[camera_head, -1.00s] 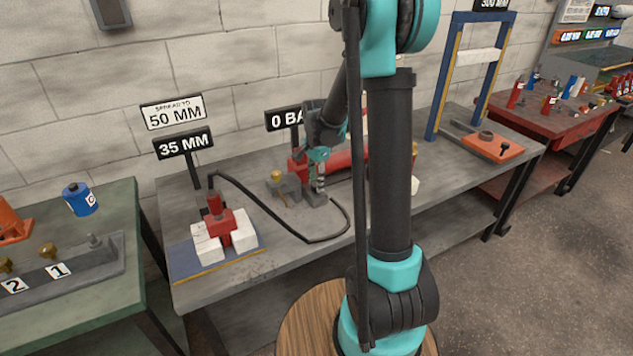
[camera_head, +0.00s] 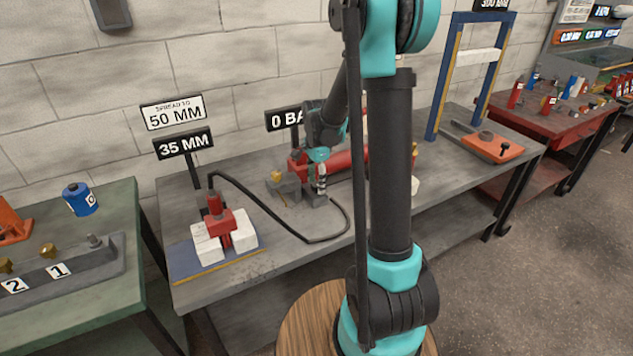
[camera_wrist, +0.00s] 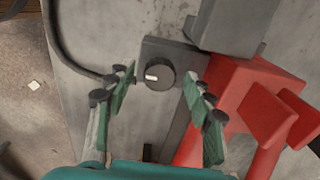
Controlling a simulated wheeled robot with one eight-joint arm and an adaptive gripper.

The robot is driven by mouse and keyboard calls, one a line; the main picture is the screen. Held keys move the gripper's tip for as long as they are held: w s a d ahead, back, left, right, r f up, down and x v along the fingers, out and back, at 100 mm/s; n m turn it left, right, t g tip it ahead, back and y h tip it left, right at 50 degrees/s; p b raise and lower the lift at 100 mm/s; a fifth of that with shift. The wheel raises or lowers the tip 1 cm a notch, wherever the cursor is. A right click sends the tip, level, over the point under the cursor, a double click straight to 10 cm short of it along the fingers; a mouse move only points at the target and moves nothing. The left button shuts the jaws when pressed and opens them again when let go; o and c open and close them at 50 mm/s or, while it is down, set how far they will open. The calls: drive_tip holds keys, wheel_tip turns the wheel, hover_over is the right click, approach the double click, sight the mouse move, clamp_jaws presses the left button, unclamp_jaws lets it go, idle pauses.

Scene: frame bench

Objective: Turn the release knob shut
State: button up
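The release knob (camera_wrist: 158,74) is a round black knob with a white mark, set on a dark grey block (camera_wrist: 165,50) beside the red pump, as seen in the wrist view. The white mark lies roughly sideways in that picture. My gripper (camera_wrist: 159,82) is open, with one finger on each side of the knob and visible gaps between them. In the head view my gripper (camera_head: 320,186) is low over the block at the pump's end, and the knob is hidden there.
The red pump (camera_head: 345,161) lies just right of my gripper; its red parts (camera_wrist: 240,100) show close by the right finger. A black hose (camera_head: 284,226) loops to a red spreader (camera_head: 217,222) between white blocks. Signs read 35 MM (camera_head: 183,143) and 0 BA, partly hidden.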

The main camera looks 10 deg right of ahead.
sight(316, 184)
wheel_tip(316, 184, up, 12)
idle(0.7)
